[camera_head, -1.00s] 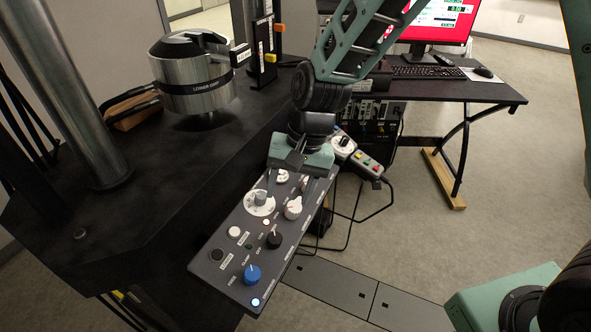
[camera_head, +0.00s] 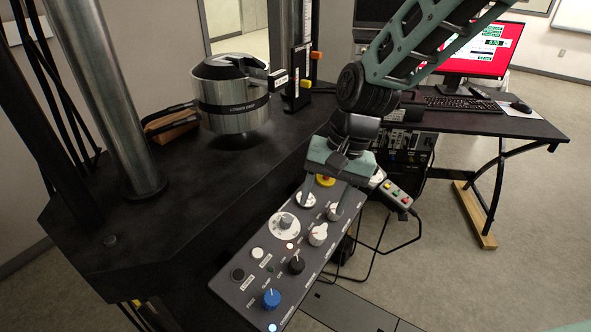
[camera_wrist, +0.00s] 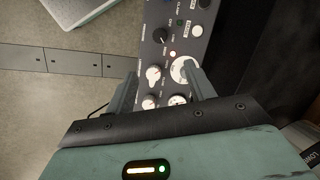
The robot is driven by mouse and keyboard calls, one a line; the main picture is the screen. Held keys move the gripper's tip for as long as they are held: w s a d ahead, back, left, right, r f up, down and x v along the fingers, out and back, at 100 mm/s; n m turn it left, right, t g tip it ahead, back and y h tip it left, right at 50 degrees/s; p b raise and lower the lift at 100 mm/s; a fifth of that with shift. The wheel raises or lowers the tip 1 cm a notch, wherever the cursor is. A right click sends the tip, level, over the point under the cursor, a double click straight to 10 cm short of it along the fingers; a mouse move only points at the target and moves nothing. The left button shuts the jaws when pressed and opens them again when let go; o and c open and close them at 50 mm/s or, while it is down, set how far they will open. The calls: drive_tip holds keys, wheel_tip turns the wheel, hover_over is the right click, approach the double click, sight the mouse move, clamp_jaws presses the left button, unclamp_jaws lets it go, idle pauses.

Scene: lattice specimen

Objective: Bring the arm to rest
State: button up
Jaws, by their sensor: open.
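My gripper (camera_head: 326,200) hangs above the far end of a dark control panel (camera_head: 262,275), its two fingers apart with nothing between them. In the wrist view the gripper (camera_wrist: 162,88) also shows parted fingers, with the panel (camera_wrist: 158,50) and its knobs behind them. Whether the fingertips touch the panel is hard to tell; they seem to stand apart from it. My arm reaches in from the upper right of the head view, bent at a dark joint above the gripper.
A desk (camera_head: 480,122) with a red-screened monitor (camera_head: 492,48) is behind. Floor at right is open.

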drive_tip(key=s+d+r+n+h, duration=0.1)
drive_tip(key=s+d+r+n, duration=0.1)
drive_tip(key=s+n, duration=0.3)
drive_tip(key=s+d+r+n+t+h, duration=0.1)
drive_tip(key=s+d+r+n, duration=0.2)
drive_tip(key=s, duration=1.1)
drive_tip(key=shift+s+r+n, duration=0.15)
drive_tip(key=shift+n, duration=1.05)
drive_tip(key=shift+a, duration=0.1)
